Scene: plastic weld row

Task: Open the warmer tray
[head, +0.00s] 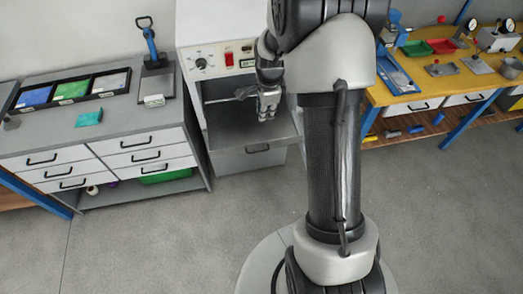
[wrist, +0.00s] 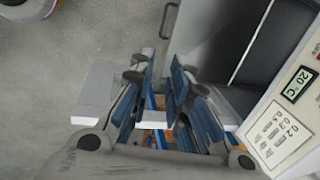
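The warmer (head: 217,62) is a pale cabinet with a dial, a red switch and a small display on its sloped panel. Below the panel is a dark recess with a grey floor (head: 232,133). Under that is a grey drawer front (head: 240,163) with a dark handle (head: 258,150). In the wrist view a bar handle (wrist: 165,20) stands out from a pale front. My gripper (head: 268,108) hangs in front of the recess, above the drawer handle. In the wrist view its fingers (wrist: 163,72) stand a little apart, with no held thing visible between the tips.
A grey bench with drawers (head: 100,155) stands close on the left and carries a black three-part tray (head: 85,103). A yellow workbench (head: 440,85) stands on the right. The floor in front of the warmer is clear. My arm hides the warmer's right side.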

